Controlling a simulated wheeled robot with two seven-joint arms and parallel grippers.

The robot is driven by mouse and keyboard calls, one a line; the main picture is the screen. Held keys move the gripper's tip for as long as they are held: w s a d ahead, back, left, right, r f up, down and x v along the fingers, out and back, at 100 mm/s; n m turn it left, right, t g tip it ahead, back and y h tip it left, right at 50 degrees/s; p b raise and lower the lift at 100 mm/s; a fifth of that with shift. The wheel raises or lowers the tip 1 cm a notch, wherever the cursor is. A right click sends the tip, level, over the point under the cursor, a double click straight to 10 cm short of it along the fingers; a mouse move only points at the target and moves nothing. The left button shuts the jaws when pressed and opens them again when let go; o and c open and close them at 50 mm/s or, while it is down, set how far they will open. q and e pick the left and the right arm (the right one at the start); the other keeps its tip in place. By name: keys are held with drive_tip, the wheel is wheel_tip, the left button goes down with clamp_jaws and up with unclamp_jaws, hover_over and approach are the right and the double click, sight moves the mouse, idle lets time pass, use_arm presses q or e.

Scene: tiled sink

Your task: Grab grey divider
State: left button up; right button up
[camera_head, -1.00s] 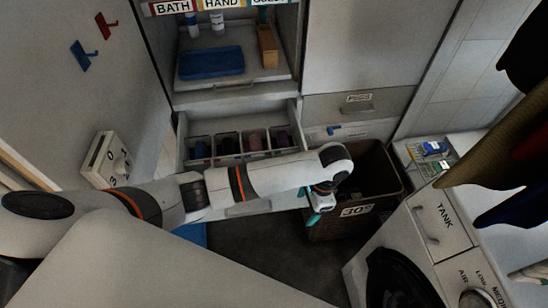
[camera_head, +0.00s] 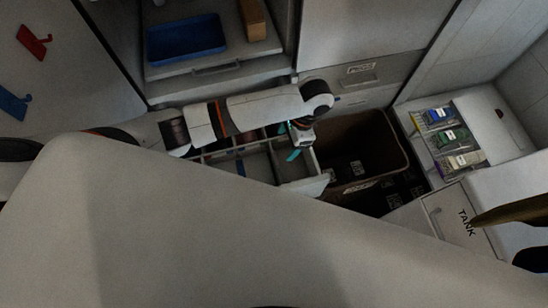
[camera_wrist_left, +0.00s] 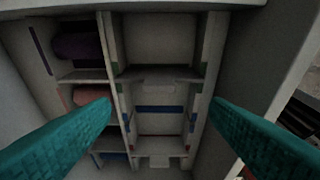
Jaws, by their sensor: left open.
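My left gripper (camera_head: 294,142) hangs over the right part of an open drawer (camera_head: 312,182) in the head view. In the left wrist view its two teal fingers (camera_wrist_left: 160,118) are wide apart, with nothing between them. Below them, grey dividers split the drawer into compartments. A grey cross divider (camera_wrist_left: 157,75) with a rounded tab spans the middle column, apart from the fingers. A lower grey panel (camera_wrist_left: 158,146) crosses the same column. I cannot tell which one is the task's divider.
Rolled dark cloth (camera_wrist_left: 78,46) lies in a left compartment. A brown basket (camera_head: 385,130) stands right of the drawer. A blue tray (camera_head: 185,40) sits on the shelf above. Several small packets (camera_head: 450,138) lie on the right-hand counter.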

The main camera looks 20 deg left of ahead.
sight(276, 158)
use_arm(q)
drive_tip(key=p+x, duration=0.1)
drive_tip(key=x, duration=0.7)
drive_tip(key=shift+s+a+f, duration=0.1)
drive_tip(key=shift+a+f, duration=0.05)
drive_tip(key=shift+a, duration=0.05)
drive_tip(key=shift+a+f, duration=0.1)
drive_tip(key=shift+f, duration=0.15)
use_arm(e)
drive_tip(key=shift+s+a+r, duration=0.1)
drive_tip(key=shift+a+r, duration=0.05)
drive_tip(key=shift+r, duration=0.25)
drive_tip(key=shift+s+a+r, duration=0.1)
drive_tip(key=shift+a+r, duration=0.05)
drive_tip(key=shift+r, duration=0.25)
use_arm(q)
drive_tip(key=shift+c, duration=0.5)
use_arm(e)
drive_tip(key=shift+s+d, duration=0.1)
use_arm(q)
drive_tip(key=c, duration=1.2)
use_arm(e)
drive_tip(key=shift+d, duration=0.3)
